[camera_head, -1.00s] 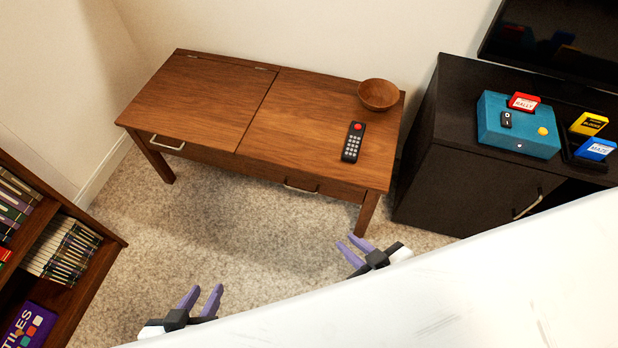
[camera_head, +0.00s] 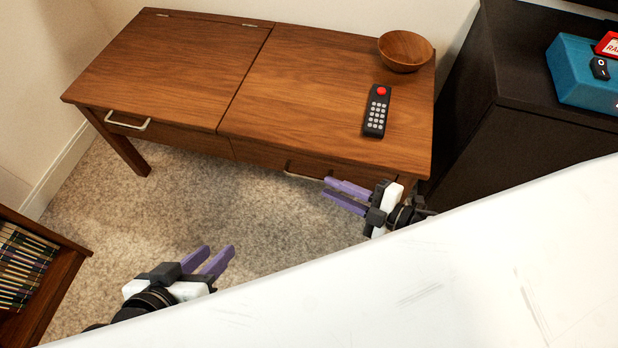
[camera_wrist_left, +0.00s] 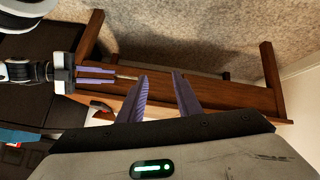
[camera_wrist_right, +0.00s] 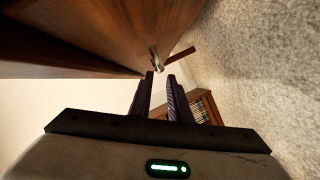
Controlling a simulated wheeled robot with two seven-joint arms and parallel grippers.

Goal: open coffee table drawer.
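The wooden coffee table (camera_head: 180,70) has two drawer fronts along its near side, both flush. The left drawer has a pale metal handle (camera_head: 128,123). The right drawer (camera_head: 260,155) has a similar handle (camera_head: 300,176), partly hidden by my right gripper (camera_head: 326,189). That gripper is open and empty, its fingertips close to the right end of the handle; contact cannot be told. In the right wrist view a handle (camera_wrist_right: 154,60) shows just beyond the fingertips. My left gripper (camera_head: 218,249) is open and empty over the carpet, in front of the table and apart from it.
A remote (camera_head: 376,112) and a wooden bowl (camera_head: 405,52) stand on the tabletop. A black cabinet (camera_head: 520,120) with a teal console (camera_head: 585,75) is at the right. A bookshelf (camera_head: 60,285) is at the lower left. Carpet between is clear.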

